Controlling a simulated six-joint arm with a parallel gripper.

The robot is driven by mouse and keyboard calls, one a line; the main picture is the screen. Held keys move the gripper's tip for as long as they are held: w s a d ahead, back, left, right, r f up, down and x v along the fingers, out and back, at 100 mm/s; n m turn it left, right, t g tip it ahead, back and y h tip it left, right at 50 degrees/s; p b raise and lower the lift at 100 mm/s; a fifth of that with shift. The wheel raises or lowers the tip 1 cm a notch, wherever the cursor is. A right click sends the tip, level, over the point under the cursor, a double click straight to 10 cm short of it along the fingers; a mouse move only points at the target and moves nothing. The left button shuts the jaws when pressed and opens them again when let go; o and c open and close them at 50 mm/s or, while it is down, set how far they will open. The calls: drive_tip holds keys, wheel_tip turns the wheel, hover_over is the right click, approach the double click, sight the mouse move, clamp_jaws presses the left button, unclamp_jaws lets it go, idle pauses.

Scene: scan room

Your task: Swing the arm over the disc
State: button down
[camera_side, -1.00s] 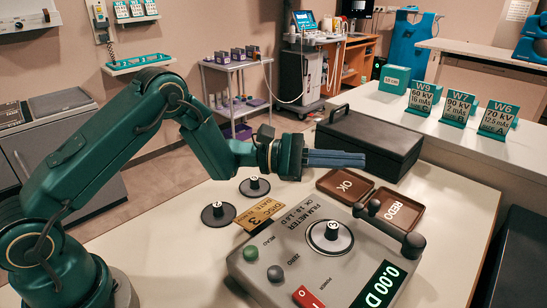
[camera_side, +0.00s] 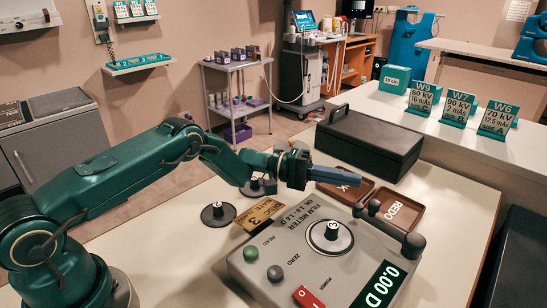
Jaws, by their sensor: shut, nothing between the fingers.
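My gripper (camera_side: 358,179) is shut and empty, with its blue fingers together and pointing right above the table. A black disc with an upright knob (camera_side: 218,213) stands on the table left of the grey film meter (camera_side: 259,270). A second black disc (camera_side: 256,190) stands behind it, partly hidden by my wrist. A third knobbed disc (camera_side: 331,238) sits on top of the meter, below and in front of my gripper. My gripper is apart from all three discs.
A black box (camera_side: 370,140) stands behind my gripper. The OK tray (camera_side: 343,195) is partly hidden by my fingers; the REDO tray (camera_side: 402,212) lies right of it. The meter's dark arm (camera_side: 390,229) rises at its back right. A yellow card (camera_side: 262,215) lies near the discs.

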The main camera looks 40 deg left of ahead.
drive_tip(key=shift+s+d, duration=0.3)
drive_tip(key=shift+d, duration=0.55)
drive_tip(key=shift+s+d, duration=0.3)
drive_tip(key=shift+d, duration=0.55)
drive_tip(key=shift+s+d, duration=0.3)
drive_tip(key=shift+d, duration=0.55)
